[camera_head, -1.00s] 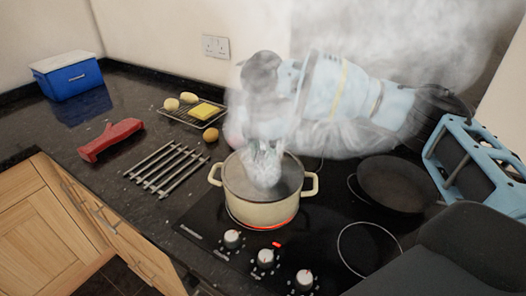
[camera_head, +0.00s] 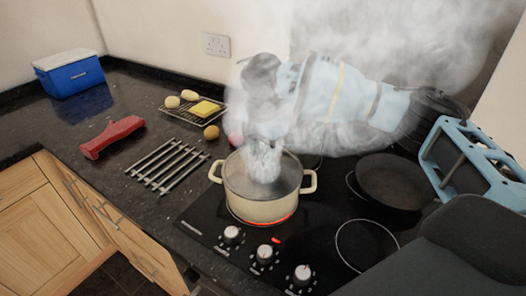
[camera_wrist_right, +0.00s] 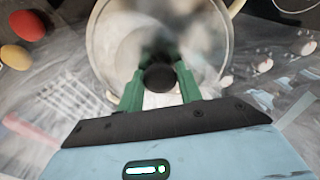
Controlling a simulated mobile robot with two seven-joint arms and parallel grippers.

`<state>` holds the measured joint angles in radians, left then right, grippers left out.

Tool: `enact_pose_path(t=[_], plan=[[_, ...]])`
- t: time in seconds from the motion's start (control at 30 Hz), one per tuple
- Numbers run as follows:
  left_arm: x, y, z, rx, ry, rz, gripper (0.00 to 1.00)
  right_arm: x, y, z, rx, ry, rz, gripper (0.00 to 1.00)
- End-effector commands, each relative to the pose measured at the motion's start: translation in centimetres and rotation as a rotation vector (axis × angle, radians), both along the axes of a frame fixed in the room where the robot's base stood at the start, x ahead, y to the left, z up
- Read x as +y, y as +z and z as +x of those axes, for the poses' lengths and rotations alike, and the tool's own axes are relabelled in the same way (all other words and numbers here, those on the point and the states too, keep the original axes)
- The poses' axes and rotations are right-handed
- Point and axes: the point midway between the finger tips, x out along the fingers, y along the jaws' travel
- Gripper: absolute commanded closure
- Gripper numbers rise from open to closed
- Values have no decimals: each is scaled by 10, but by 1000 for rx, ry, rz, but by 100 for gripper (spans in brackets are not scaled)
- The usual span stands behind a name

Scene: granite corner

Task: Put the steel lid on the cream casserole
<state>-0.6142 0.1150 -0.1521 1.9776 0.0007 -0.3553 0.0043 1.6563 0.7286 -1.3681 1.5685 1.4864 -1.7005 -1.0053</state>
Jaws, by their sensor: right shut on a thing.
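The cream casserole (camera_head: 262,209) stands on the lit rear-left ring of the hob, with a handle on each side. The round grey steel lid (camera_head: 237,178) is level across its mouth; steam hides whether it touches the rim all round. In the right wrist view the lid (camera_wrist_right: 118,42) fills the upper middle, with a dark knob (camera_wrist_right: 159,77) between the green fingers. My right gripper (camera_head: 264,172) points down at the lid's middle and is shut on the knob. Steam blurs it in the head view. My left gripper is out of view.
A black frying pan (camera_head: 397,182) stands right of the casserole. Hob knobs (camera_head: 264,254) line the front. A bare metal trivet (camera_head: 167,165), a red object (camera_head: 112,137), a wire rack (camera_head: 183,116) with food and a blue box (camera_head: 68,73) lie left. An empty ring (camera_head: 367,246) is front right.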

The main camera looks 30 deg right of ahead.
Motion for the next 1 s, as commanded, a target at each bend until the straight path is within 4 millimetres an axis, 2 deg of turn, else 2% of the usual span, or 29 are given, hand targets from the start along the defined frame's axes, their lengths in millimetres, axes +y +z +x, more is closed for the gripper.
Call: enact_pose_path(t=[0.43, 0.47, 0.5, 0.63, 0.83, 1.0], plan=[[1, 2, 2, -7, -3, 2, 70, 0, 0, 0, -2, 0, 1, 100], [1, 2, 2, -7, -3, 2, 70, 0, 0, 0, -2, 0, 1, 62], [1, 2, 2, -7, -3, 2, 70, 0, 0, 0, -2, 0, 1, 57], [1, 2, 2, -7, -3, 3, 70, 0, 0, 0, -1, 0, 0, 40], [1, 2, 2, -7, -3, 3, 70, 0, -1, 0, -1, 0, 0, 39], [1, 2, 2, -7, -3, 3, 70, 0, -1, 0, 0, 0, 0, 17]])
